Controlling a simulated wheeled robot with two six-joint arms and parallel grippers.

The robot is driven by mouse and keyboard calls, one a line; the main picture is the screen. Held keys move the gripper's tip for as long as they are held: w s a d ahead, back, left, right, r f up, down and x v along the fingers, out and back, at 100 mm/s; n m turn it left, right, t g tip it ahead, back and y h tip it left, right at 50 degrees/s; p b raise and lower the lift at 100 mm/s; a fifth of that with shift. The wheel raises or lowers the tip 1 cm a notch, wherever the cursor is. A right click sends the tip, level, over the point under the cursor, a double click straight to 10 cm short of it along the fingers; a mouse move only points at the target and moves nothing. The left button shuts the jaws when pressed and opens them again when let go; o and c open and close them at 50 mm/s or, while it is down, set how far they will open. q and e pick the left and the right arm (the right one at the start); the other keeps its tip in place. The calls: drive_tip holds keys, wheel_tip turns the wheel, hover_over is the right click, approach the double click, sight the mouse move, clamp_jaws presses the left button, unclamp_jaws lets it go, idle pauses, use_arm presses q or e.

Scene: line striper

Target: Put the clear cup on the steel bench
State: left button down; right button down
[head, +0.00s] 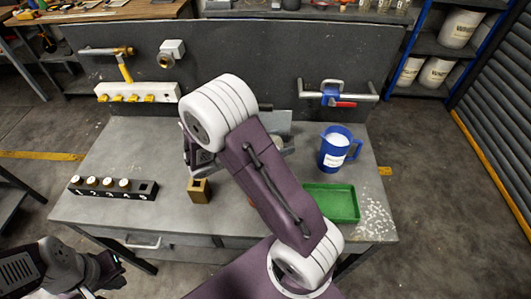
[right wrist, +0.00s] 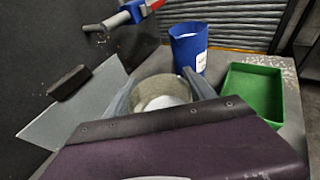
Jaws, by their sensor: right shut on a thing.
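The steel bench (head: 130,150) is the grey-topped table in the middle of the head view. In the right wrist view my right gripper (right wrist: 158,88) is shut on a round, see-through greyish cup (right wrist: 162,82), with one finger on each side of it. Something white shows inside or through the cup. I cannot tell whether the cup touches anything below. In the head view my right arm hides the cup and most of that gripper. My left gripper (head: 105,270) is low at the left, in front of the bench; its jaws are too unclear to read.
A blue jug (head: 335,150) and a green tray (head: 345,200) stand at the bench's right. A black rack (head: 112,188) and a small brass-coloured block (head: 199,191) are at its left front. A dark back panel (head: 240,65) carries valves. The left middle of the bench is clear.

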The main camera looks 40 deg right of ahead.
drive_tip(key=w+f, duration=0.1)
drive_tip(key=f, duration=0.1)
drive_tip(key=w+f, duration=0.1)
drive_tip(key=f, duration=0.1)
drive_tip(key=w+a+f, duration=0.1)
drive_tip(key=w+f, duration=0.1)
drive_tip(key=shift+w+f, duration=0.1)
drive_tip(key=shift+f, duration=0.15)
use_arm(q)
drive_tip(key=shift+w+f, duration=0.1)
use_arm(e)
drive_tip(key=shift+r, duration=0.1)
drive_tip(key=shift+s, duration=0.2)
drive_tip(key=c, duration=0.7)
unclamp_jaws()
drive_tip(key=shift+f, duration=0.2)
drive_tip(key=shift+c, duration=0.2)
drive_tip(key=o, duration=0.4)
drive_tip(key=shift+w, duration=0.1)
use_arm(q)
drive_tip(key=shift+f, duration=0.1)
